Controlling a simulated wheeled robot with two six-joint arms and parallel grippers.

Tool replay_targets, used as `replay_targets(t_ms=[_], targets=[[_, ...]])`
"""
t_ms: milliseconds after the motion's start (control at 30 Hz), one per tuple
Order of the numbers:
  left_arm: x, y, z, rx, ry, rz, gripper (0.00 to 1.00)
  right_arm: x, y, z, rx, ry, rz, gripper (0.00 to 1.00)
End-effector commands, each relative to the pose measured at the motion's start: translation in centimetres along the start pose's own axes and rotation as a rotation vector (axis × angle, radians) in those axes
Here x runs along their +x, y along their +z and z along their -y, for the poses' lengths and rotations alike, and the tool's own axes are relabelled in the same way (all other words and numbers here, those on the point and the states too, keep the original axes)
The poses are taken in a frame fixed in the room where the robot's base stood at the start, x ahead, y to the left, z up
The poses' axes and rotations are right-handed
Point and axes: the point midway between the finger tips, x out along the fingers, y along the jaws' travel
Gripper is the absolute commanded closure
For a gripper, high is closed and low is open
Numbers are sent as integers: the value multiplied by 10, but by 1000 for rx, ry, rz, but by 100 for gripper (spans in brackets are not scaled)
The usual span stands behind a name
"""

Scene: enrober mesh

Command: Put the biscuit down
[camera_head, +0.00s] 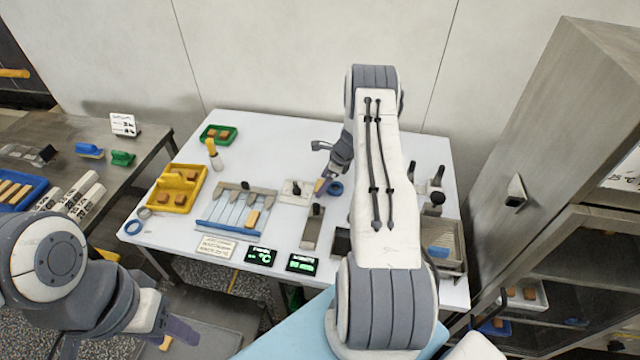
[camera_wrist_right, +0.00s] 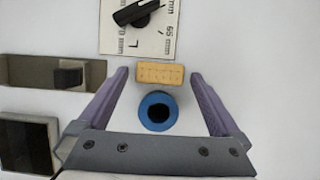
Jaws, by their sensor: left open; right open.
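A small tan biscuit (camera_wrist_right: 160,73) lies between the fingertips of my right gripper (camera_wrist_right: 160,76) in the right wrist view, with a gap on each side. It shows small next to the right gripper (camera_head: 327,176) in the head view, where the fingers partly overlap it. Whether it touches the table is hard to tell. A blue ring (camera_wrist_right: 142,109) with a dark centre sits between the fingers, nearer the palm; it also shows in the head view (camera_head: 336,188). My left gripper (camera_head: 178,331) is at the lower left, away from the table; its fingers are partly seen.
A white plate with a black knob and scale (camera_wrist_right: 112,38) is just beyond the biscuit. A mesh rack with blue bars (camera_head: 228,228), a yellow tray (camera_head: 184,205) and a green tray (camera_head: 229,142) stand to the left. A metal tray (camera_head: 447,240) and a steel cabinet (camera_head: 540,130) are at right.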

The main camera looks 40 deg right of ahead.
Motion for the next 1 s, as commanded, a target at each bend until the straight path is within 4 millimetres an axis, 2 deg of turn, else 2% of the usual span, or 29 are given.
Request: replay_targets(t_ms=[267, 367, 400, 433, 767, 1000], targets=[[-1, 0, 0, 0, 0, 0, 50, 4, 0, 0, 0, -1, 0, 0], [-1, 0, 0, 0, 0, 0, 50, 4, 0, 0, 0, -1, 0, 34], [-1, 0, 0, 0, 0, 0, 50, 4, 0, 0, 0, -1, 0, 50], [-1, 0, 0, 0, 0, 0, 50, 4, 0, 0, 0, -1, 0, 55], [0, 0, 0, 0, 0, 0, 50, 2, 1, 0, 0, -1, 0, 55], [9, 1, 1, -1, 0, 0, 50, -16, 8, 1, -1, -5, 1, 55]])
